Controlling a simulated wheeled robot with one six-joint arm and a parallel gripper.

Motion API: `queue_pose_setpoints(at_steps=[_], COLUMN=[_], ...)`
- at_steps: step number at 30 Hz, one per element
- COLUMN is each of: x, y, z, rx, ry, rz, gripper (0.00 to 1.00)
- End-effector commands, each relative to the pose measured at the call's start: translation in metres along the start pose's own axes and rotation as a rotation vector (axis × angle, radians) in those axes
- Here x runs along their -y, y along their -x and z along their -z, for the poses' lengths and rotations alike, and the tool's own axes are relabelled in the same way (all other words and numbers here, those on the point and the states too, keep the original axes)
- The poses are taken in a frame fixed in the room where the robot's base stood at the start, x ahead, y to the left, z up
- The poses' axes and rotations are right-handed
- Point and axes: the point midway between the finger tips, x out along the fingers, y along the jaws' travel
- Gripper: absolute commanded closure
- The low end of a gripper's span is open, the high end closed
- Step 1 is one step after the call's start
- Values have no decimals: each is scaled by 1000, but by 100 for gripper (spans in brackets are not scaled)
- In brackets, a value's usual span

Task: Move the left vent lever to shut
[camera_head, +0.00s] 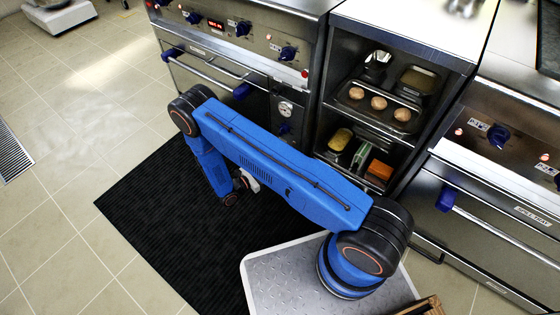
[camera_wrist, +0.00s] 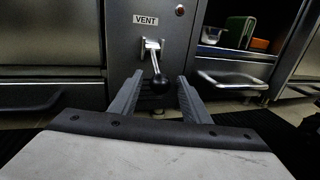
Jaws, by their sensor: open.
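In the wrist view a vent lever (camera_wrist: 154,60) hangs from a silver plate under a VENT label (camera_wrist: 146,20) on a grey steel panel. Its bright stem points down, leaning slightly right, and ends in a black knob (camera_wrist: 160,83). My gripper (camera_wrist: 160,77) is open, with one grey finger on each side of the knob. I see no clear contact; the depth between fingertips and knob is hard to judge. In the head view I cannot make out the lever; my blue arm covers part of the cooker front.
A small red light (camera_wrist: 180,10) sits right of the label. An open shelf unit (camera_head: 370,125) holds a tray with eggs and other items. A bar handle (camera_wrist: 232,80) juts out at right in the wrist view. A black mat (camera_head: 160,215) covers the floor before the cooker.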

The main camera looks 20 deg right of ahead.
Motion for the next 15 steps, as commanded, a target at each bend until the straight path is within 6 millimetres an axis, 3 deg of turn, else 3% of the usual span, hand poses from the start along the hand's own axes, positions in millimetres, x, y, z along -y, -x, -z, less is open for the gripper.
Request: queue_pose_setpoints(at_steps=[6, 15], x=[0, 0], y=[-31, -45], z=[0, 0], rx=[0, 0], ry=[0, 0], rz=[2, 0], gripper=[57, 57])
